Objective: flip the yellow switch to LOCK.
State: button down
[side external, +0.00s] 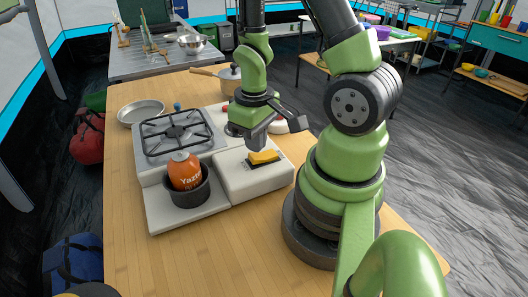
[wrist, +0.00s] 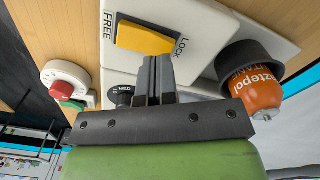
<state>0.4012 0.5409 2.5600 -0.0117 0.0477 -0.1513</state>
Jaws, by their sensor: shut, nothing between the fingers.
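The yellow switch (side external: 264,157) is a rocker set in a black frame on top of a white box (side external: 250,183). In the wrist view the yellow switch (wrist: 145,38) lies between the label FREE on the left and the label LOCK on the right. I cannot tell which end is pressed down. My gripper (side external: 247,140) is shut and empty, pointing down just behind the switch in the side view. In the wrist view its fingertips (wrist: 154,62) overlap the switch's lower edge towards the LOCK side; contact is unclear.
A black pot (side external: 190,194) with an orange can (side external: 185,168) stands beside the white box. A gas stove (side external: 178,135) is behind it. A white dial with a red knob (wrist: 62,88) and a black knob (wrist: 120,95) sit near my fingers. The wooden table front (side external: 190,260) is clear.

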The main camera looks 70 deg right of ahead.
aim_at(254, 155)
jog(key=shift+f, duration=1)
dwell(0.3)
jog(key=shift+r, duration=3.5)
jog(key=shift+w+a+r, duration=0.1)
jog(key=shift+w+r, duration=0.05)
jog(key=shift+r, duration=0.2)
jog(key=s+a+r+t+y, duration=0.1)
jog(key=a+r+t, duration=0.2)
jog(key=a+r, duration=0.2)
jog(key=s+a+r+m+t+y, duration=0.1)
jog(key=a+r+t, duration=0.3)
jog(key=r, duration=0.7)
jog(key=shift+s+a+r, duration=0.15)
jog(key=shift+s+a, duration=0.3)
jog(key=shift+s, duration=0.1)
